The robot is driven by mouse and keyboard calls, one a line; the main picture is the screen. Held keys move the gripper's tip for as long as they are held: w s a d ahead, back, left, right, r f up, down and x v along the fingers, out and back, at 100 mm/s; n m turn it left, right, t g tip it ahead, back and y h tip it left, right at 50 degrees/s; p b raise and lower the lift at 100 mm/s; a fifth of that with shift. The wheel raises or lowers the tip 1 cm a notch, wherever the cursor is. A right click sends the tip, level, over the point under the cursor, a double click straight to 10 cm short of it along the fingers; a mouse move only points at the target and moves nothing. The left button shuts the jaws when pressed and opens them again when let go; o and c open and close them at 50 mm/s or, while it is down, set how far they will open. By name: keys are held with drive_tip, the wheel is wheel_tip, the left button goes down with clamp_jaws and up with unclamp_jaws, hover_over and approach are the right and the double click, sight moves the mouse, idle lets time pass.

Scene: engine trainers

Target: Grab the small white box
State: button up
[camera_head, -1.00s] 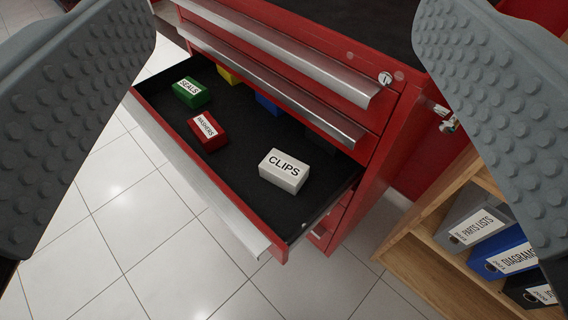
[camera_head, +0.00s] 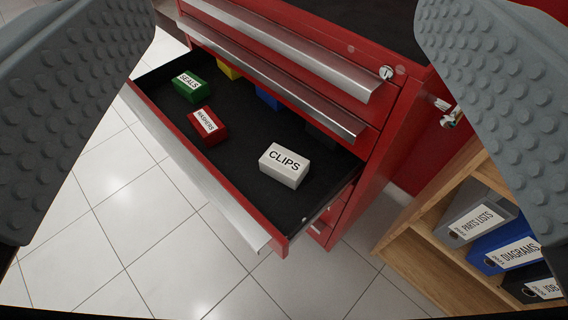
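The small white box (camera_head: 284,166), labelled CLIPS, sits in the open drawer (camera_head: 262,200) of a red tool cabinet, near the drawer's right end. It lies on the black drawer liner with clear space around it. My gripper (camera_head: 284,125) is open, with one grey studded finger at each side of the picture. Nothing is between the fingers up close; the box is seen beyond them, apart from both.
A red WASHERS box (camera_head: 208,126), a green SEALS box (camera_head: 190,86), a yellow box (camera_head: 229,69) and a blue box (camera_head: 268,98) share the drawer. The drawer above (camera_head: 290,90) overhangs its back. A wooden shelf (camera_head: 425,262) with binders stands at right.

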drive_tip(key=shift+o, duration=0.4)
drive_tip(key=n+g+h, duration=0.4)
drive_tip(key=n+g, duration=0.7)
drive_tip(key=g, duration=0.9)
hover_over(283, 160)
drive_tip(key=w+a, duration=0.4)
drive_tip(key=a, duration=0.1)
wheel_tip(283, 160, down, 26)
drive_tip(key=r, duration=0.1)
drive_tip(key=x, duration=1.3)
drive_tip(key=shift+a, duration=0.3)
drive_tip(key=shift+x, duration=2.6)
drive_tip(key=shift+a+f, duration=0.15)
drive_tip(key=shift+f, duration=0.15)
drive_tip(key=shift+c, duration=0.4)
drive_tip(key=c, duration=1)
